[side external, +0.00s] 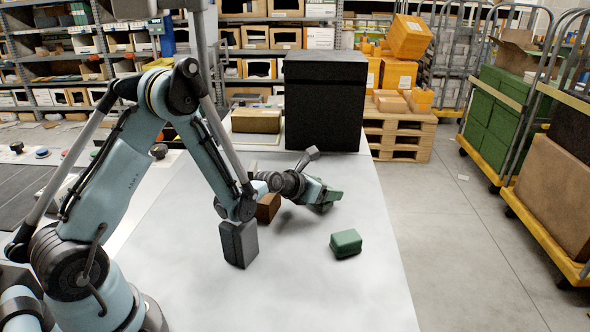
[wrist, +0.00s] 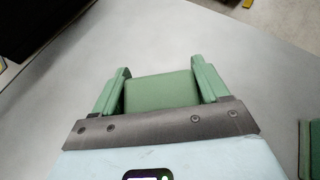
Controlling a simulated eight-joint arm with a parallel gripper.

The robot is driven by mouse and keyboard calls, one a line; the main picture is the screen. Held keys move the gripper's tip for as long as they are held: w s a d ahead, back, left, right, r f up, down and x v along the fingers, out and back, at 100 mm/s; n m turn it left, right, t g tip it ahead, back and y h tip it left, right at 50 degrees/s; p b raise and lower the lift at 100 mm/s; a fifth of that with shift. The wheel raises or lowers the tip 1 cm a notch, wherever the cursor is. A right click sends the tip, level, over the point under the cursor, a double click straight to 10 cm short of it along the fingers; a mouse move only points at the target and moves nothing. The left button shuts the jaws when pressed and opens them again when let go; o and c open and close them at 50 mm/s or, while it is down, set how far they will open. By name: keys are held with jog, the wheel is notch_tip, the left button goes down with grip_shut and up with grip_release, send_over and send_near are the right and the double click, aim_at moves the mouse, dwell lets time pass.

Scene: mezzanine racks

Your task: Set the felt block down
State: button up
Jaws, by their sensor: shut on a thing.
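My gripper (side external: 328,196) is low over the pale table, right of the brown block. In the wrist view my gripper (wrist: 160,82) has its two green fingers on either side of a green block (wrist: 160,91), which I take to be the felt block. The fingers are shut on it. In the side view the held block is hard to separate from the green fingers, and I cannot tell whether its underside touches the table. A second green block (side external: 346,243) lies apart on the table, nearer the camera; a green piece also shows at the wrist view's right edge (wrist: 306,148).
A dark grey block (side external: 238,244) and a brown block (side external: 268,207) stand left of my gripper. A tall black box (side external: 325,105) and a tan block (side external: 256,121) are at the back. The table (side external: 375,285) is bare toward its right edge.

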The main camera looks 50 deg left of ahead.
jog(key=o, duration=1.1)
